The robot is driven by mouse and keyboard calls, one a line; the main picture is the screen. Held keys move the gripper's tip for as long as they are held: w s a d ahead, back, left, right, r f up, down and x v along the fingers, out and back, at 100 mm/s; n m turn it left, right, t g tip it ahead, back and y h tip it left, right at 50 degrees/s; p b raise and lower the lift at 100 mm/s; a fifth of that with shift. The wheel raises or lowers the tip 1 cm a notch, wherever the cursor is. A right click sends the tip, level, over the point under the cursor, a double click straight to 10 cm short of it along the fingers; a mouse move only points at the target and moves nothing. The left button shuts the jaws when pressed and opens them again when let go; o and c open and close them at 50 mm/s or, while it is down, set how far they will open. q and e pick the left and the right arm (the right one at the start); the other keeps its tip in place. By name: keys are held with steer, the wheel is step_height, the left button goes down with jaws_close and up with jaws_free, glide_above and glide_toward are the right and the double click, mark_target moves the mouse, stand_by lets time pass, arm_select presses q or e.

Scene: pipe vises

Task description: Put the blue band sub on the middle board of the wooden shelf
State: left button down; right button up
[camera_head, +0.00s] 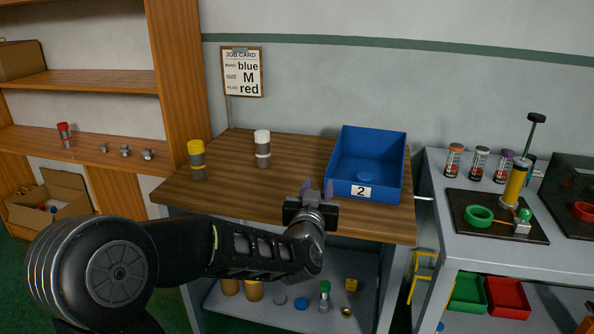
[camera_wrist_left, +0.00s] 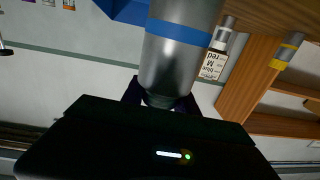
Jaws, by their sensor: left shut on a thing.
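The blue band sub (camera_wrist_left: 180,30) is a grey cylinder with a blue ring, large in the left wrist view. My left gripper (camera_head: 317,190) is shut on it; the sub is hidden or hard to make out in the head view. This gripper is in front of the blue bin, over the front edge of the wooden bench. The wooden shelf (camera_head: 175,75) stands at the left, well away from the gripper. Its upper visible board (camera_head: 100,81) carries a cardboard box. The board below (camera_head: 90,135) carries a red-capped sub (camera_head: 65,135) and several small metal fittings. My right gripper is not in view.
On the bench (camera_head: 230,180) stand a yellow-capped sub (camera_head: 197,160), a white-capped sub (camera_head: 262,148) and the blue bin (camera_head: 395,165) marked 2. An open cardboard box (camera_head: 55,200) sits low at the left. A grey table (camera_head: 470,245) with tools stands right.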

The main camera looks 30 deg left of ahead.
arm_select(q)
steer(key=d+f+m+t+h+p, duration=0.1)
steer(key=d+f+m+h+p, duration=0.2)
steer(key=d+f+h, duration=0.4)
steer(key=d+f+m, duration=0.1)
steer(key=d+f, duration=0.6)
steer(key=d, duration=0.3)
steer(key=shift+s+d+f+m+p, duration=0.15)
steer(key=shift+d+m+p, duration=0.15)
steer(key=shift+p, duration=0.1)
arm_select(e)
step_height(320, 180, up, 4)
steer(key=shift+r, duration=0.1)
